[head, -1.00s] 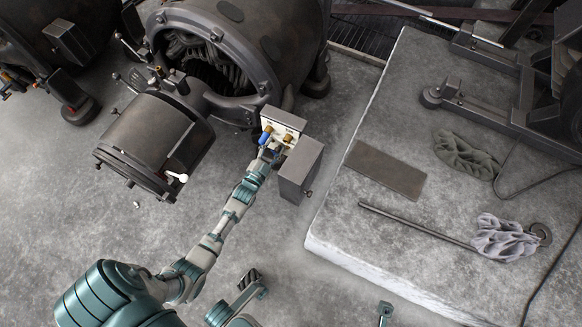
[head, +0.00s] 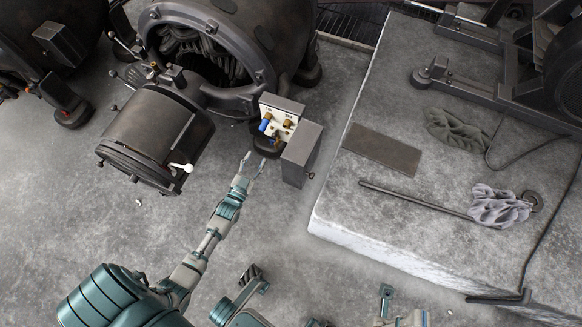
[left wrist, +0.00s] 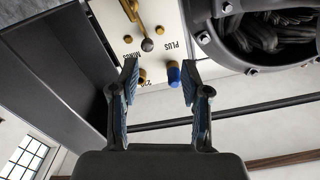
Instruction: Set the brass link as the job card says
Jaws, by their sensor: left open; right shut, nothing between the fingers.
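The brass link (left wrist: 129,10) shows in the left wrist view as a brass bar at the top edge, by a dark round knob (left wrist: 147,45). It lies over a white terminal panel (head: 279,117) marked PLUS and MINUS, with several brass studs (left wrist: 159,30) and a blue-capped post (left wrist: 173,74). The link's far end is cut off. In the head view the link is too small to make out. My left gripper (head: 252,167) is open and empty, below and apart from the panel. No job card is readable.
The panel's open grey cover (head: 301,154) stands just right of it. The dynamo housing (head: 215,50) is behind, with a drum (head: 155,135) at left. A concrete plinth (head: 335,215) holds a brown plate (head: 382,149), a rod (head: 418,201) and rags (head: 498,205).

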